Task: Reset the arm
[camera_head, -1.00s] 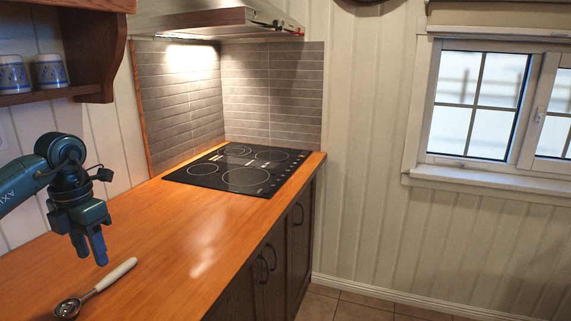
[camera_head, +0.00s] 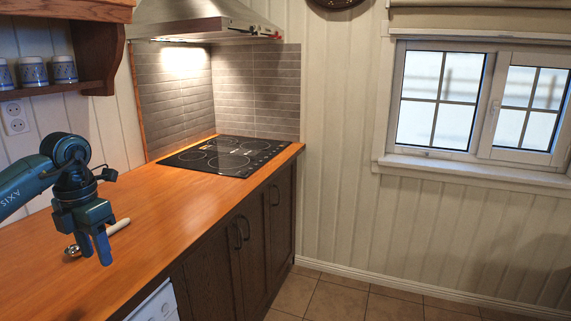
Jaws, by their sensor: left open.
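My left gripper (camera_head: 95,248) hangs above the wooden counter in the camera_head view, fingers pointing down. It is open and holds nothing. A ladle (camera_head: 119,226) with a pale handle and a metal bowl (camera_head: 71,250) lies on the counter. The gripper covers the middle of the ladle in the picture; whether they touch cannot be told. My right gripper is out of view.
The wooden counter (camera_head: 180,213) is clear between the ladle and the black cooktop (camera_head: 225,156). A range hood (camera_head: 195,24) hangs above the cooktop. A wooden shelf (camera_head: 95,60) with several cups stands over the counter at left. Open floor lies right of the cabinets.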

